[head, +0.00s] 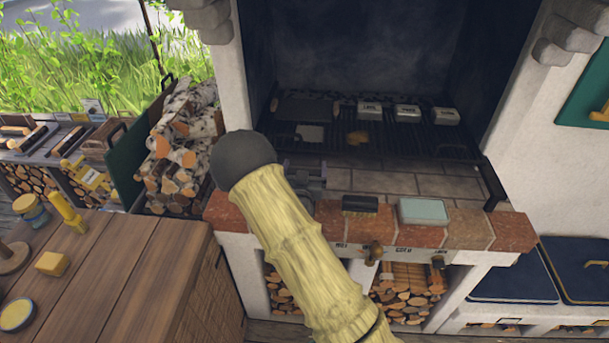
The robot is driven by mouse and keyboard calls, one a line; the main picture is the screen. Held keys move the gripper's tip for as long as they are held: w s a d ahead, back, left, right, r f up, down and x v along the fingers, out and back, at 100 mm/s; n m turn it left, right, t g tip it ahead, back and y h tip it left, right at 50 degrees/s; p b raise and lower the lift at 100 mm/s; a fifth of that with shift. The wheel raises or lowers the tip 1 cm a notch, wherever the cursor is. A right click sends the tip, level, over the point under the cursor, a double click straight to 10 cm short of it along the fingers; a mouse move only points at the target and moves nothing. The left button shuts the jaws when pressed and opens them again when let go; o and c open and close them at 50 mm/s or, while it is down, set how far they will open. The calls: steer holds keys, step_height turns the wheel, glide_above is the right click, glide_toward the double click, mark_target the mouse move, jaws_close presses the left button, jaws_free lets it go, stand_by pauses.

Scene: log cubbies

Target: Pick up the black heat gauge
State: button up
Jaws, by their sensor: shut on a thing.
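My gripper (308,176) shows as a dark grey shape just right of my arm, above the tiled front of the grill hearth. It is shut on a small dark thing, apparently the black heat gauge, but my arm and the dark surroundings hide most of it. I cannot make out the gauge's face or outline. My yellowish arm link crosses the middle of the view and covers part of the hearth's left front.
A black block (360,205) and a pale green-lidded box (424,212) rest on the brick ledge (470,234). Several white labelled blocks (407,112) stand on the grill. Stacked logs (185,135) rise at left. A wooden table (120,265) is at front left.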

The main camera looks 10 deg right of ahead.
step_height(320, 180, up, 10)
steer(key=b, duration=0.2)
stand_by(0.3)
stand_by(0.5)
